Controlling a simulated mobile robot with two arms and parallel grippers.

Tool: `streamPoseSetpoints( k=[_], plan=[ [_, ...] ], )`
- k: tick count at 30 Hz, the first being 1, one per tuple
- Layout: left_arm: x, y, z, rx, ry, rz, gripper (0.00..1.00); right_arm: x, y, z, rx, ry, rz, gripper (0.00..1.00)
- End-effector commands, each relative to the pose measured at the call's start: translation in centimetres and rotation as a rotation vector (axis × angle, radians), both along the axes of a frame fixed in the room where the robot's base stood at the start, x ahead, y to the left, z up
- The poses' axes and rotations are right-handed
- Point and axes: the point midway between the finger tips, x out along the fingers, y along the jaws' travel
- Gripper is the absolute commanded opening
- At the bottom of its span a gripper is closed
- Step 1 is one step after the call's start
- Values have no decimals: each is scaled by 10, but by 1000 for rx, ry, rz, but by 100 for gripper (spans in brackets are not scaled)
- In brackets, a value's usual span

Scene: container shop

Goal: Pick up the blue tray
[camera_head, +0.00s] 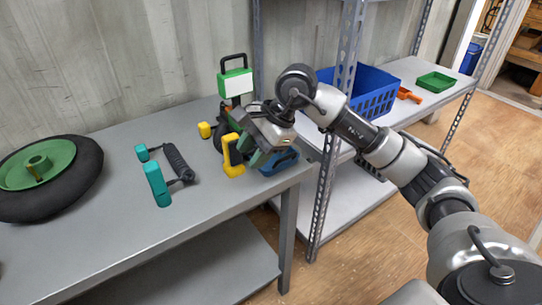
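A blue tray-like bin (375,90) with slotted sides stands on the shelf right of the bench, partly hidden behind a shelf post and my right arm. A smaller blue object (283,163) lies at the bench's right corner, partly hidden by my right gripper; I cannot tell its full shape. My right gripper (246,143) is over the bench's right end, pointing down, with its fingers apart and nothing clearly held. It is left of the blue bin and close above the small blue object. My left gripper is out of view.
The grey bench (110,235) holds a black wheel with a green hub (60,175), a teal-handled tool (158,185), a yellow-framed item (233,155) and a green-and-white item (236,82). A green tray (436,82) and an orange item (408,95) sit on the shelf.

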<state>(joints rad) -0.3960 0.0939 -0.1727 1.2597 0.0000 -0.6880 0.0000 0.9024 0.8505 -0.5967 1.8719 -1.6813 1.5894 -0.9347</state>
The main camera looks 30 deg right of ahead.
Motion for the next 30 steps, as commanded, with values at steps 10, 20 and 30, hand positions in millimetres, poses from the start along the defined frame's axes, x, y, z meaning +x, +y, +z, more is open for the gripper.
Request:
streamPoseSetpoints(
  k=[10,20,30],
  plan=[
    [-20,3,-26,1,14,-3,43,0,-102,28,-457,47,-79,39],
    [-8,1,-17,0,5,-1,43,8,-102,-18,-459,49,-80,39],
    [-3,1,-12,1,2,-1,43,16,-99,-57,-456,51,-79,39]
  ],
)
